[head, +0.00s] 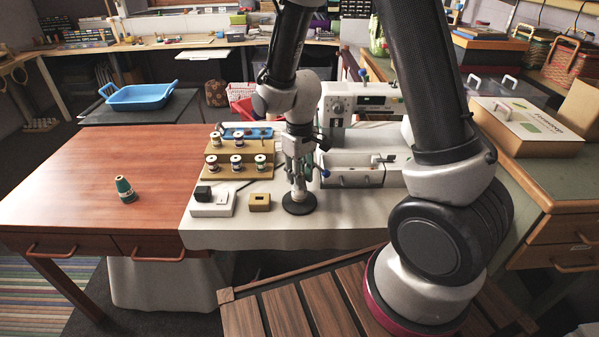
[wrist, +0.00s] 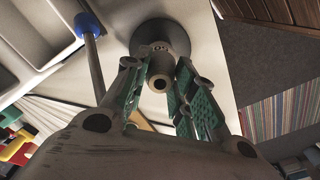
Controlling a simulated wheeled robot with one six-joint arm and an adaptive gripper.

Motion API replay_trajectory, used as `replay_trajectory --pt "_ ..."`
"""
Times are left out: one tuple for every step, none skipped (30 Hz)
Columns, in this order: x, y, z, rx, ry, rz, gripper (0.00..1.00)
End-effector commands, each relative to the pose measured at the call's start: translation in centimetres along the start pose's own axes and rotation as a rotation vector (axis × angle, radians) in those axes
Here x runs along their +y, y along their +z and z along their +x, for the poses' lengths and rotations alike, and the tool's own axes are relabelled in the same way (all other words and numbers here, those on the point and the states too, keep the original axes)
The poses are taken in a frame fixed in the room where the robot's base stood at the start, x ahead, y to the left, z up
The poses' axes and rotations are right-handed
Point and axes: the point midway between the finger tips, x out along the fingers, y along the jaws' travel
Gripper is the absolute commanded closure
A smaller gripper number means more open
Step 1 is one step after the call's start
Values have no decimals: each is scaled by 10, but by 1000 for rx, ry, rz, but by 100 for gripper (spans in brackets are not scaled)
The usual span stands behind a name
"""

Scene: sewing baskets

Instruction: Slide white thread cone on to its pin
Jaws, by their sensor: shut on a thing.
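My gripper (head: 297,178) points down at the front of the white-covered table. In the wrist view its green-padded fingers (wrist: 172,96) are closed around a dull greyish, hollow-topped piece, which I take to be the white thread cone (wrist: 160,62). Its hole faces the wrist camera. A round black base (head: 299,204) lies directly below it, also in the wrist view (wrist: 179,33). No pin is clearly visible; the cone and fingers hide the middle of the base. I cannot tell whether cone and base touch.
A blue-tipped rod (wrist: 88,26) stands close left of the fingers in the wrist view. A tiered spool rack (head: 208,172), a small tan block (head: 260,202) and a white box (head: 212,204) are left. A sewing machine (head: 362,105) is behind. A green cone (head: 124,190) stands far left.

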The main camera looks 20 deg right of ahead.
Motion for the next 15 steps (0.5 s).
replay_trajectory --pt "0 0 1 -1 0 0 100" --pt "0 0 2 -1 0 0 100" --pt "0 0 3 -1 0 0 100" --pt "0 0 4 -1 0 0 100" --pt "0 0 5 -1 0 0 100" --pt "0 0 6 -2 0 0 100" --pt "0 0 6 -2 0 0 100" --pt "0 0 7 -2 0 0 100" --pt "0 0 8 -2 0 0 100" --pt "0 0 9 -1 0 0 100" --pt "0 0 10 -1 0 0 100" --pt "0 0 11 -1 0 0 100" --pt "0 0 11 -1 0 0 100" --pt "0 0 12 -1 0 0 100" --pt "0 0 12 0 0 0 68"
